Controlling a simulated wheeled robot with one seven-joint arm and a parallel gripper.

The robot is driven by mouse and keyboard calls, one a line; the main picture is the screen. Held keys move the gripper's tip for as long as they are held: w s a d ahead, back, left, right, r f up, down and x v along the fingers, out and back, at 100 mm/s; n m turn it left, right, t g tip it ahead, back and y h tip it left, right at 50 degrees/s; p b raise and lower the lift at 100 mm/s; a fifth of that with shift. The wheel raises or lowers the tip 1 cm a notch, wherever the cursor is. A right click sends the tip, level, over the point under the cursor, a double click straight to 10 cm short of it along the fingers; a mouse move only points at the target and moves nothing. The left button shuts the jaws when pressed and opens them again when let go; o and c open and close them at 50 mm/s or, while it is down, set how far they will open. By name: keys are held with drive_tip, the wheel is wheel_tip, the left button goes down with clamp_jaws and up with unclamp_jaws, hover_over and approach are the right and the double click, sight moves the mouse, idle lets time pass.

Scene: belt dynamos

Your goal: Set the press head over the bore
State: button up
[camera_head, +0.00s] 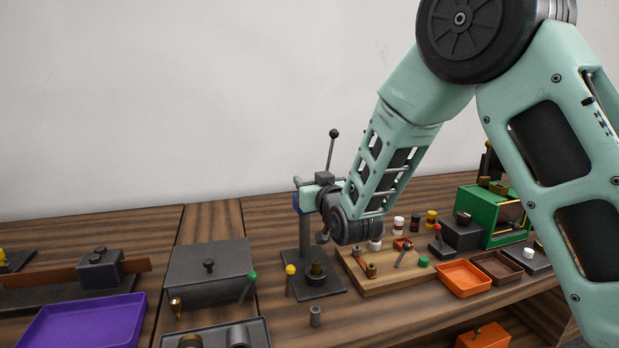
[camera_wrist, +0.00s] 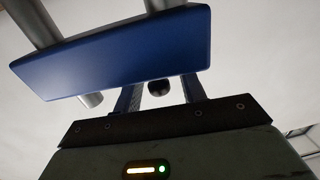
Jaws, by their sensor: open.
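The press stands near the middle of the bench in the head view, with a grey column (camera_head: 304,238) on a dark base plate (camera_head: 322,285). A dark round piece with a brownish top (camera_head: 315,269) sits on the plate; its bore cannot be made out. A black ball knob (camera_head: 333,133) tops a raised lever. My gripper (camera_wrist: 160,85) is open beside the blue block, with a black ball (camera_wrist: 158,88) seen between its fingers.
A yellow-knobbed lever (camera_head: 290,270) stands left of the base plate, and a small grey cylinder (camera_head: 315,316) stands in front. A dark box (camera_head: 208,275) is to the left. A wooden board (camera_head: 388,276) with small parts and an orange tray (camera_head: 464,278) are to the right.

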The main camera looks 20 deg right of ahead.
drive_tip(key=shift+w, duration=0.4)
clamp_jaws()
